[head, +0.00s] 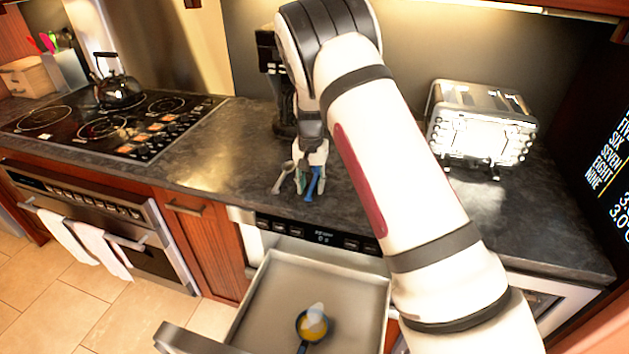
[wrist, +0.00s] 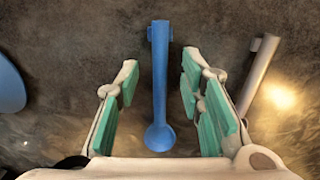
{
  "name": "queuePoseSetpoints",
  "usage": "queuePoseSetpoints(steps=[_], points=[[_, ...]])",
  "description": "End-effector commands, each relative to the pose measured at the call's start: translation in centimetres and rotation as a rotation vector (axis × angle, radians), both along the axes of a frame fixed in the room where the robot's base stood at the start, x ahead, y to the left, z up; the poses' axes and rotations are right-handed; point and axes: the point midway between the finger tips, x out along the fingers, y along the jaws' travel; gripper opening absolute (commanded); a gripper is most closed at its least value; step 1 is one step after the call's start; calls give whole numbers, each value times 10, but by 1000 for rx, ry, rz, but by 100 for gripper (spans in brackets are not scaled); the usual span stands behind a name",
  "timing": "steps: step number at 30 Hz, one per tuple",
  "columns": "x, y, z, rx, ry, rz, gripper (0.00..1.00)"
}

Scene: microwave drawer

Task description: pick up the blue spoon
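The blue spoon (head: 311,186) lies on the dark counter just above the open drawer in the head view. In the wrist view the blue spoon (wrist: 159,90) runs up and down the picture, its rounded end toward my gripper's base. My gripper (head: 313,163) is low over the counter at the spoon. In the wrist view my gripper (wrist: 160,68) is open, with one green-padded finger on each side of the spoon and a gap to both. Whether the fingertips touch the counter cannot be told.
A grey metal spoon (head: 283,176) lies left of the blue one in the head view; a metal handle (wrist: 259,73) shows at right in the wrist view. A blue rounded thing (wrist: 9,86) is at its left edge. The open drawer (head: 262,298) holds a small pan (head: 312,327). A toaster (head: 480,125) stands right.

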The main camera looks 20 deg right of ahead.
Motion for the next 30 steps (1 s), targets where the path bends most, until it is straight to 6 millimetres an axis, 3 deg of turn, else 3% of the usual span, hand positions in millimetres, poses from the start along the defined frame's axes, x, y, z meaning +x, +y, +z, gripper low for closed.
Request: queuePoseSetpoints(steps=[9,14,30], points=[[0,0,-4,0,0,0,35],[0,0,-3,0,0,0,0],[0,0,3,0,-1,0,0]])
